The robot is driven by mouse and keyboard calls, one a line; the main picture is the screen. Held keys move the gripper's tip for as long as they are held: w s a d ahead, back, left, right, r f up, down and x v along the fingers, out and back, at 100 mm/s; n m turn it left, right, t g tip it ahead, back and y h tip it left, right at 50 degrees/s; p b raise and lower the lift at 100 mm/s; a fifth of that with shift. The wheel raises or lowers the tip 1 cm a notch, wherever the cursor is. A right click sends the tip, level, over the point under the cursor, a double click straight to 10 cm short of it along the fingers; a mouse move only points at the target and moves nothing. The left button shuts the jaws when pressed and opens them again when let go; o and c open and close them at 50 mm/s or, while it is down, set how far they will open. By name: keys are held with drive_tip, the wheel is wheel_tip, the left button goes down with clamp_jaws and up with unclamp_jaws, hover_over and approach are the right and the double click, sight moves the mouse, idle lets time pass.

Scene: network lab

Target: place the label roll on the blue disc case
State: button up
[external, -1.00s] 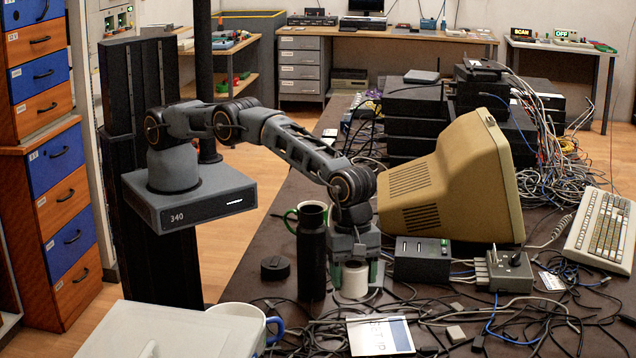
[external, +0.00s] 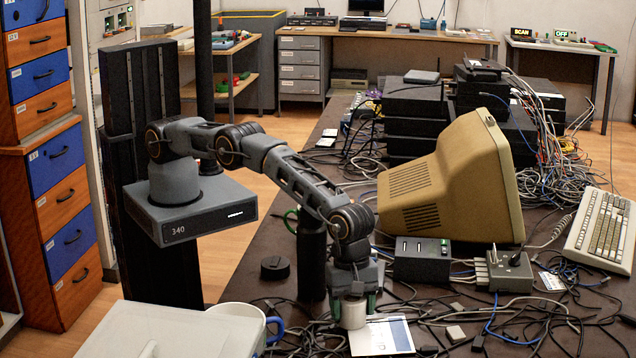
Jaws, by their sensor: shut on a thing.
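The label roll (external: 353,314) is a white, short cylinder, upright between the green-tipped fingers of my gripper (external: 355,302), which points straight down. The disc case (external: 393,338) is a flat white square with a blue part, lying on the dark table. The roll overlaps the case's upper left edge in the picture. I cannot tell whether it touches the case or hangs just above it. The roll's upper part is hidden by the fingers.
A tall black bottle (external: 312,258) stands just left of my gripper, with a green-handled mug behind it, mostly hidden.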

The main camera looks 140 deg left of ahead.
drive_tip(key=o, duration=1)
drive_tip(key=shift+r, duration=0.1)
drive_tip(key=s+d+r+m+p, duration=0.1)
drive_tip(key=s+r+m+p, duration=0.2)
drive_tip(key=r, duration=0.8)
drive_tip(key=s+d+r+m+p, duration=0.1)
drive_tip(key=s+r+m+p, duration=0.25)
drive_tip(key=r, duration=0.75)
drive_tip(key=s+d+r+m+t, duration=0.1)
drive_tip(key=s+d+r+m, duration=0.2)
drive_tip(key=s+r+m, duration=0.6)
drive_tip(key=s+d+m+t, duration=0.1)
drive_tip(key=s+d+m, duration=0.1)
drive_tip(key=s+m, duration=0.6)
drive_tip(key=s+d+m, duration=0.2)
drive_tip(key=s+m, duration=0.6)
drive_tip(key=s, duration=1)
drive_tip(key=shift+t+y, duration=0.4)
drive_tip(key=shift+d, duration=0.1)
